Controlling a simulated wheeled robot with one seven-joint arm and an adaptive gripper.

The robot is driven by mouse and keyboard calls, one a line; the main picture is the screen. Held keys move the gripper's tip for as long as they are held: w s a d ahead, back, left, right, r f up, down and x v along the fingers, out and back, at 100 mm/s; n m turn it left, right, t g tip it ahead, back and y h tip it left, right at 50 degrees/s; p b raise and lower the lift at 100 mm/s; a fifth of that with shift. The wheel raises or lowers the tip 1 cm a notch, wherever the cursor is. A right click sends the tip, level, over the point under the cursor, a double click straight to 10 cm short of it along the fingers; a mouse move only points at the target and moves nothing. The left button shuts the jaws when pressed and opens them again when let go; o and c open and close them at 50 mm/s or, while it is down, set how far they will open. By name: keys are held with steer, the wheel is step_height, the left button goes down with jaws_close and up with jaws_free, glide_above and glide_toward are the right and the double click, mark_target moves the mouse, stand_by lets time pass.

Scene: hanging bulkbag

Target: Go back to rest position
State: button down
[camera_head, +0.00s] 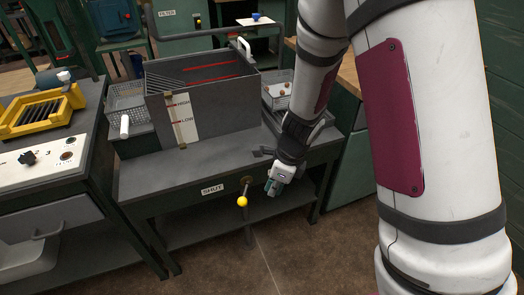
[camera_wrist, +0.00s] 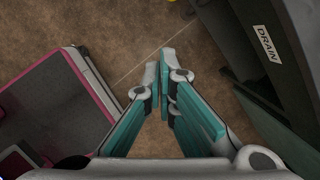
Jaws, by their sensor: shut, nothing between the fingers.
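My gripper (camera_head: 274,187) hangs at the end of my arm in front of the dark grey workbench (camera_head: 150,172), near its front edge at the right. In the wrist view my gripper (camera_wrist: 160,62) shows two teal fingers whose tips come together, with nothing between them. It points down toward the brown floor. The arm comes in from the upper right of the head view.
A grey tank (camera_head: 205,100) with a level gauge stands on the bench between wire baskets. A yellow tray (camera_head: 40,107) stands left. The floor in front is clear.

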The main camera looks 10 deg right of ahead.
steer(key=s+a+r+n+y, duration=0.1)
steer(key=s+r+n, duration=0.4)
steer(key=r, duration=0.4)
steer(key=s+a+r+n+y, duration=0.1)
steer(key=s+r+n, duration=0.4)
steer(key=r, duration=0.4)
steer(key=s+d+r+n+h, duration=0.2)
steer(key=s+d+r+n, duration=0.2)
steer(key=s+n, duration=0.4)
steer(key=s+d+r+n+h, duration=0.2)
steer(key=s+d+r+n, duration=0.25)
steer(key=s, duration=0.55)
step_height(320, 180, up, 17)
steer(key=n+t+p, duration=0.1)
steer(key=t+p, duration=0.2)
steer(key=p, duration=1.2)
steer(key=shift+d+p, duration=0.2)
steer(key=shift+p, duration=0.2)
